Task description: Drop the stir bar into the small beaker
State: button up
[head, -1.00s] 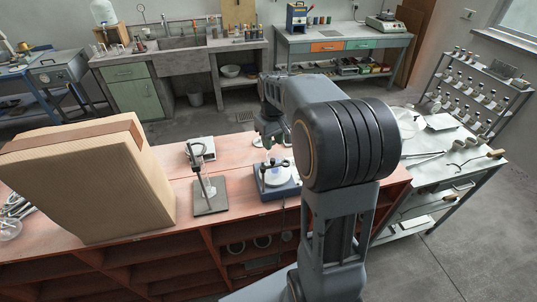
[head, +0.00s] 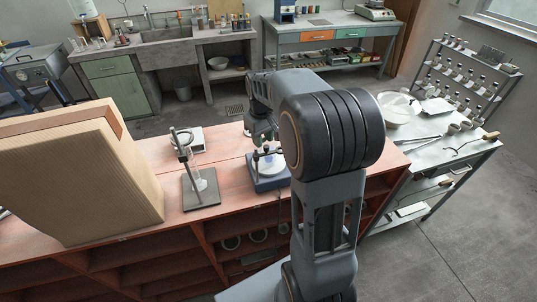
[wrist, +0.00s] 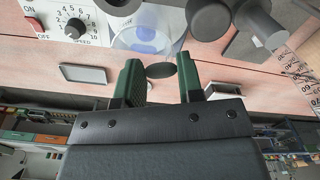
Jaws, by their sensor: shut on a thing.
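My gripper (wrist: 160,78) shows two green fingers in the wrist view. They are closed on a small dark oval piece (wrist: 161,70), which spans the gap and appears to be the stir bar. A clear beaker (wrist: 128,40) with a blue patch stands just beyond the fingertips, beside the stirrer's dial panel (wrist: 62,20); the held piece is not seen inside it. In the head view the blue stirrer (head: 268,183) with its white top sits on the red bench. My gripper (head: 262,138) is above and behind it, mostly hidden by my arm.
A large cardboard box (head: 80,175) stands at the left of the red bench (head: 225,205). A stand with a ring (head: 200,192) is left of the stirrer. Thick dark cylinders (wrist: 255,25) lie close right of the beaker in the wrist view. A metal cart (head: 430,155) is at the right.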

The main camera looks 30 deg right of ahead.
jog(key=o, duration=1)
jog(key=shift+c, duration=0.2)
notch_tip(320, 180, up, 14)
jog(key=shift+f, duration=0.1)
dwell(0.4)
jog(key=s+a+f+m+t, duration=0.1)
jog(key=s+a+f, duration=0.3)
jog(key=s, duration=0.4)
jog(key=s+a+f+m+t, duration=0.1)
jog(key=s+a+f+t, duration=0.2)
jog(key=s+a+f, duration=0.2)
jog(key=s+f, duration=0.2)
jog(key=s, duration=0.1)
jog(key=shift+a, duration=0.2)
